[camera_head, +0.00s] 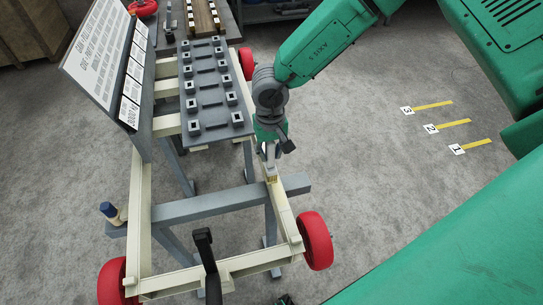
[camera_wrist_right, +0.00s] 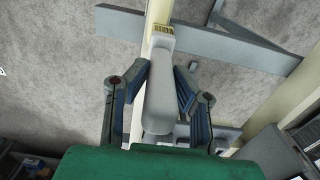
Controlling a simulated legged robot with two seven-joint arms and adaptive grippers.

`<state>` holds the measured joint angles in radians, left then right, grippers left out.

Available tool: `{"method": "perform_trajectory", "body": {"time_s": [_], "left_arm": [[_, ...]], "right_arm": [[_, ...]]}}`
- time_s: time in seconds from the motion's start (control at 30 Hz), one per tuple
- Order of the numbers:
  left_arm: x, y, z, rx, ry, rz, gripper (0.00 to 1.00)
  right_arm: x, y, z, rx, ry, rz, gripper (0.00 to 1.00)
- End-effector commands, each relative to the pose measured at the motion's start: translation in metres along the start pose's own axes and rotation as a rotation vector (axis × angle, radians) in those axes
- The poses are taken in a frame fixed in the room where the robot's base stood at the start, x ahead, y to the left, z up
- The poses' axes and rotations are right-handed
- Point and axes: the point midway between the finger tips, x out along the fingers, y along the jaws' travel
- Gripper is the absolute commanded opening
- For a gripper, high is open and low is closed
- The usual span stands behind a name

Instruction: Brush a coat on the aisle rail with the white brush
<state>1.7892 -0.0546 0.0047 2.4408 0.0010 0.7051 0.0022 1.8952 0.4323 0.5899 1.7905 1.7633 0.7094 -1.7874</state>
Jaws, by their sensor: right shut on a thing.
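My right gripper (camera_head: 268,150) is shut on the white brush, whose pale handle (camera_wrist_right: 158,95) lies between the two fingers in the right wrist view. The brush's yellowish bristles (camera_wrist_right: 162,29) point away from the gripper, over the cream rail (camera_wrist_right: 157,12). In the head view the brush (camera_head: 271,174) points down at the top of the cream aisle rail (camera_head: 284,210) on the cart's right side. The bristles are at or very near the rail; I cannot tell if they touch. No coat is clearly visible on the rail. My left gripper is not in view.
A grey crossbar (camera_head: 215,205) crosses the cart frame near the brush. A dark slotted plate (camera_head: 214,93) and a white sign board (camera_head: 98,45) stand beyond. A black lever (camera_head: 206,255) rises in front. Red wheels (camera_head: 315,240) flank the frame. Open floor lies right.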

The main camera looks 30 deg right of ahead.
Motion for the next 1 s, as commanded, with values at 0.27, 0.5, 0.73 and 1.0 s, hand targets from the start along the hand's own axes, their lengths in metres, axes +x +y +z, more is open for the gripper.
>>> {"method": "perform_trajectory", "body": {"time_s": [0.27,0.5,0.73,1.0], "left_arm": [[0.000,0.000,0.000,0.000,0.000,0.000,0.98],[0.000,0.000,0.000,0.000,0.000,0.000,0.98],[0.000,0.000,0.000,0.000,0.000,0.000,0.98],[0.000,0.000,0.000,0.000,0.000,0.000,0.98]], "right_arm": [[0.000,0.000,0.007,-0.003,-0.002,0.001,0.00],[0.000,0.000,0.025,-0.002,-0.002,0.001,0.00],[0.000,0.000,0.041,-0.002,-0.002,0.002,0.00],[0.001,0.000,0.060,-0.002,-0.003,0.002,0.00]]}}
